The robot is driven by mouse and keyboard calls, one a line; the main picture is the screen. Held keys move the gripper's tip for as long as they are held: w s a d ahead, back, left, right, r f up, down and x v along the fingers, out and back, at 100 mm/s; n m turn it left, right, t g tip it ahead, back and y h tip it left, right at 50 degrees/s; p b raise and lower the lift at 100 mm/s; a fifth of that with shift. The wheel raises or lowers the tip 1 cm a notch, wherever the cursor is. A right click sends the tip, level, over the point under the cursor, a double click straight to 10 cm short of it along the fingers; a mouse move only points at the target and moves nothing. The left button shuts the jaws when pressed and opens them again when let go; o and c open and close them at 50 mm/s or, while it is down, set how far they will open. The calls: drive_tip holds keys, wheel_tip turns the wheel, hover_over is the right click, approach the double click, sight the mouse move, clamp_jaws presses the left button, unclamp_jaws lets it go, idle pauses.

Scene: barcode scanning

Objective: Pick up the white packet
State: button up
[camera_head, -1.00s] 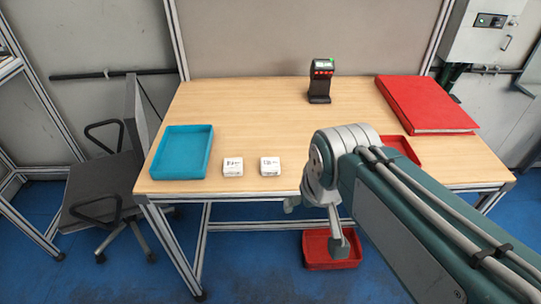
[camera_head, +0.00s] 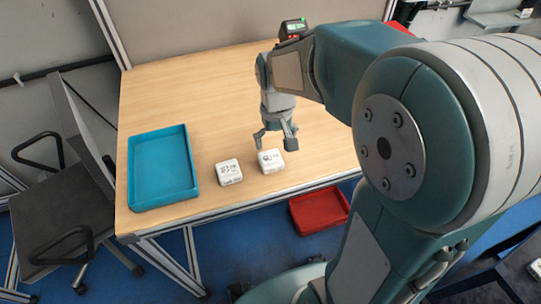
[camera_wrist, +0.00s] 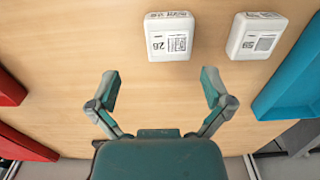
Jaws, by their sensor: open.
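Two small white packets with printed labels lie on the table near its front edge. In the head view, one white packet (camera_head: 229,172) is on the left and the other white packet (camera_head: 270,161) is on the right. My gripper (camera_head: 276,138) is open and empty, pointing down above and just behind the right packet. In the wrist view, my open fingers (camera_wrist: 161,84) are apart from both packets. The packet marked 26 (camera_wrist: 170,37) lies beyond the fingers, near the middle. The other packet (camera_wrist: 255,37) lies to its right.
A blue tray (camera_head: 133,172) stands on the wooden table (camera_head: 190,90) left of the packets. A red tray (camera_head: 320,209) is below the table's front edge. A scanner (camera_head: 293,29) at the back is partly hidden by my arm. An office chair (camera_head: 60,190) stands at the left.

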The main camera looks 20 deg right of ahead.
sight(270, 160)
drive_tip(key=shift+f, duration=0.7)
drive_tip(key=f, duration=0.1)
drive_tip(key=a+f, duration=0.1)
drive_tip(key=f, duration=0.3)
drive_tip(key=shift+a, duration=0.4)
drive_tip(key=shift+d+f, duration=0.4)
drive_tip(key=shift+f, duration=0.05)
drive_tip(key=shift+d, duration=0.15)
drive_tip(key=c, duration=0.5)
drive_tip(key=shift+a+r, duration=0.1)
drive_tip(key=shift+a, duration=0.1)
drive_tip(key=c, duration=0.5)
drive_tip(key=shift+a, duration=0.15)
drive_tip(key=shift+c, duration=0.4)
